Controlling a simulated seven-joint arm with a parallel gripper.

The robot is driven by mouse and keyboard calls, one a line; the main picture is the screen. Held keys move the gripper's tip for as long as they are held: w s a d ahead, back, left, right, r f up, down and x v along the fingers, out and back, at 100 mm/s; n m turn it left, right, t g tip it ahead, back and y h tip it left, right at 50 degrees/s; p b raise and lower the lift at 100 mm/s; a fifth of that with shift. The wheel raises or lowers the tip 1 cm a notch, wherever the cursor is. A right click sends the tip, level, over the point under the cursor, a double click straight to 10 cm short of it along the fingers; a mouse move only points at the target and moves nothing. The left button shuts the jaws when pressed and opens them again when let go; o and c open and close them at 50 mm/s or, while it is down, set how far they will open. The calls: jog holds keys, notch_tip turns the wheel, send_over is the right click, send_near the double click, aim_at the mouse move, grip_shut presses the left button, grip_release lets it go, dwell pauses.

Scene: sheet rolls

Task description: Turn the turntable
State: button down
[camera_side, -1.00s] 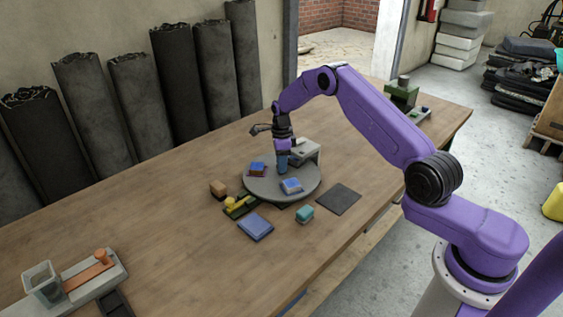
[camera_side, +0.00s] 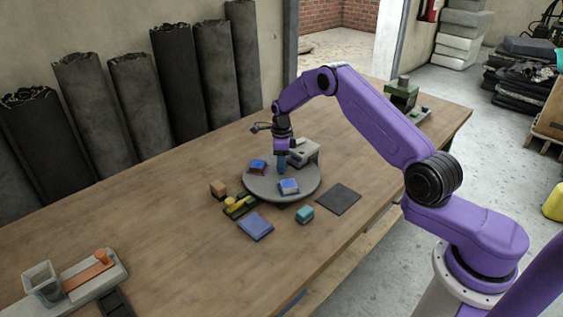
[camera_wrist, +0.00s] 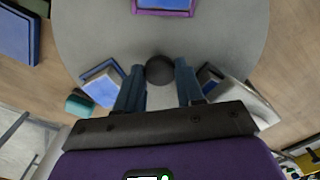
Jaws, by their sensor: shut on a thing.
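The turntable (camera_side: 262,190) is a grey round disc on the wooden table, and it fills much of the wrist view (camera_wrist: 90,35). A dark round knob (camera_wrist: 160,69) stands up on the disc. My gripper (camera_side: 281,168) points down over the disc, with its blue fingers shut on the knob; the fingers also show in the wrist view (camera_wrist: 159,80). A blue-topped block with a red-purple base (camera_side: 257,167) sits on the disc at left. A blue-topped grey block (camera_side: 289,186) sits on it at the front.
Around the disc lie a brown block (camera_side: 218,189), a green-and-yellow piece (camera_side: 239,206), a blue pad (camera_side: 255,227), a teal block (camera_side: 304,214) and a dark flat square (camera_side: 338,198).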

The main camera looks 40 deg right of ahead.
jog(key=shift+r, duration=0.1)
jog(key=c, duration=0.7)
grip_release()
notch_tip(320, 180, up, 17)
jog(key=shift+r, duration=0.2)
